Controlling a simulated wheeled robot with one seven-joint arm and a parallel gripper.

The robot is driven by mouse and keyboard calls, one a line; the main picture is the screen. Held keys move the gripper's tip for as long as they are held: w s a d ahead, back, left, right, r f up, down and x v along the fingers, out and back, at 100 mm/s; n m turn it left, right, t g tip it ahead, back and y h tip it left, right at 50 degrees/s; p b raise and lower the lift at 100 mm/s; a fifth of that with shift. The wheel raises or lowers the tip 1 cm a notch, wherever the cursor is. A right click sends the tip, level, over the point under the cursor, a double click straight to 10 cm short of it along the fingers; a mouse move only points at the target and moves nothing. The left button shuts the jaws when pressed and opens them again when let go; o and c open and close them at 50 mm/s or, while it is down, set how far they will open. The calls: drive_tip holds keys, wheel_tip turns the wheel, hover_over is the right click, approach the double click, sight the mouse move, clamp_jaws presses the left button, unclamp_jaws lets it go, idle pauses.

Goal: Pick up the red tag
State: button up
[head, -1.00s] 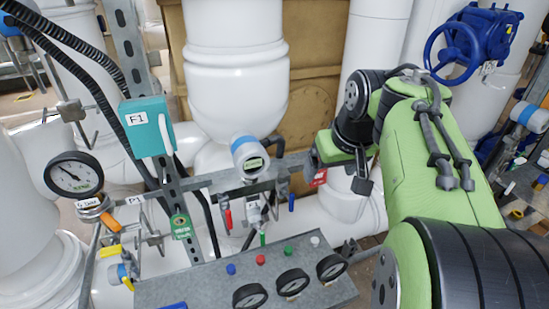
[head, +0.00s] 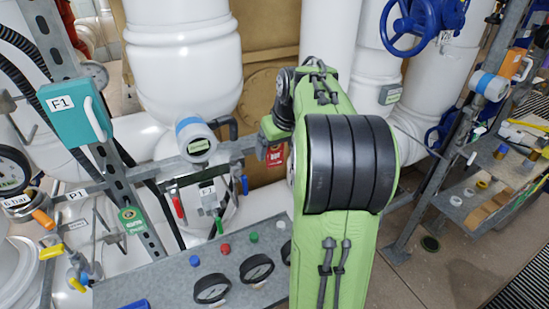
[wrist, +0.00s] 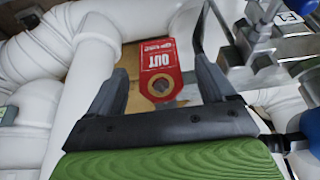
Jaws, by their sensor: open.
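The red tag (head: 275,155) with white print hangs near the right end of the grey rail in the head view, just below the green end of my arm. In the wrist view the red tag (wrist: 160,60) lies between the two dark fingers of my gripper (wrist: 162,70). Its printed face shows "OUT", and its ringed hole points towards the palm. The fingers are spread, with a gap visible on the tag's left side. My arm hides the gripper in the head view.
A grey metal rail (head: 228,148) with a blue-banded gauge (head: 196,140) runs left of the tag. White pipes (head: 183,60) stand behind. A panel with dials (head: 170,277) lies below. A cluttered workbench (head: 480,190) stands at the right, with open floor before it.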

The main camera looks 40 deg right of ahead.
sight(275, 150)
drive_tip(key=b+x, duration=0.1)
drive_tip(key=x, duration=0.4)
drive_tip(key=shift+w+d, duration=0.1)
drive_tip(key=shift+r, duration=0.2)
drive_tip(key=shift+c, duration=0.8)
drive_tip(key=c, duration=0.7)
drive_tip(key=shift+r, duration=0.35)
drive_tip(key=s+a, duration=0.2)
drive_tip(key=s, duration=0.6)
drive_tip(key=s+a, duration=0.3)
drive_tip(key=s, duration=0.6)
drive_tip(key=shift+s+b, duration=0.25)
drive_tip(key=shift+b, duration=0.15)
